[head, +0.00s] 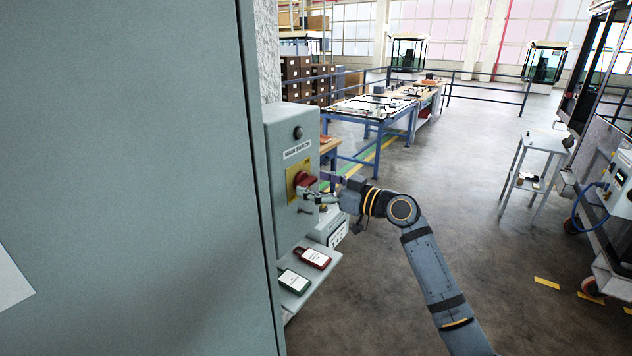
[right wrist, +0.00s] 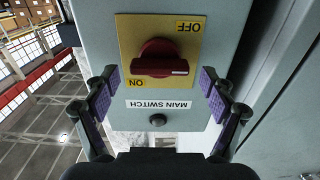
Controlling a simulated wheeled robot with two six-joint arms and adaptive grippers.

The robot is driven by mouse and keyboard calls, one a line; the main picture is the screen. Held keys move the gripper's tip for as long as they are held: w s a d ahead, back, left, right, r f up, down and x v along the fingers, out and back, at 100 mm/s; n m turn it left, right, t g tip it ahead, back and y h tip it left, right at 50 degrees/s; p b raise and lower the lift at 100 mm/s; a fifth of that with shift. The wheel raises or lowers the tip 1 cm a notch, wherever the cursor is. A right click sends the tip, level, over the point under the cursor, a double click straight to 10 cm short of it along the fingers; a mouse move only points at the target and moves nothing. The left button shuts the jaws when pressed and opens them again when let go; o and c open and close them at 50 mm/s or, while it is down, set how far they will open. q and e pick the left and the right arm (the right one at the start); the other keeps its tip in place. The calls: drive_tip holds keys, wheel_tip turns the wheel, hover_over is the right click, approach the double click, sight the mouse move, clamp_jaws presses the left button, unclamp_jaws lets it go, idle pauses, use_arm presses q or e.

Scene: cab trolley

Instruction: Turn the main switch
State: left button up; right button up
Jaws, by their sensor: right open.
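The main switch is a red rotary knob (head: 305,180) on a yellow plate (head: 292,180) on the grey switch box (head: 285,150), under a "MAIN SWITCH" label. In the right wrist view, which is upside down, the red knob (right wrist: 160,60) has its grip bar level across the plate. The plate's "ON" (right wrist: 136,83) and "OFF" (right wrist: 188,26) marks are visible. My right gripper (head: 320,188) is open in front of the knob. Its purple-padded fingers (right wrist: 158,80) stand apart on either side of it, with no clear contact. My left gripper is not in view.
A shelf (head: 318,268) below the box holds a red-framed card (head: 314,258) and a green-framed card (head: 294,281). A large grey cabinet (head: 130,180) fills the left. A small side table (head: 545,142) and a trolley stand at right. The floor between is open.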

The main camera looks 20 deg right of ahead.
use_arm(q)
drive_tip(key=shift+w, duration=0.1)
use_arm(e)
drive_tip(key=c, duration=1.1)
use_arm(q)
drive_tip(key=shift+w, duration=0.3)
use_arm(e)
drive_tip(key=shift+c, duration=0.2)
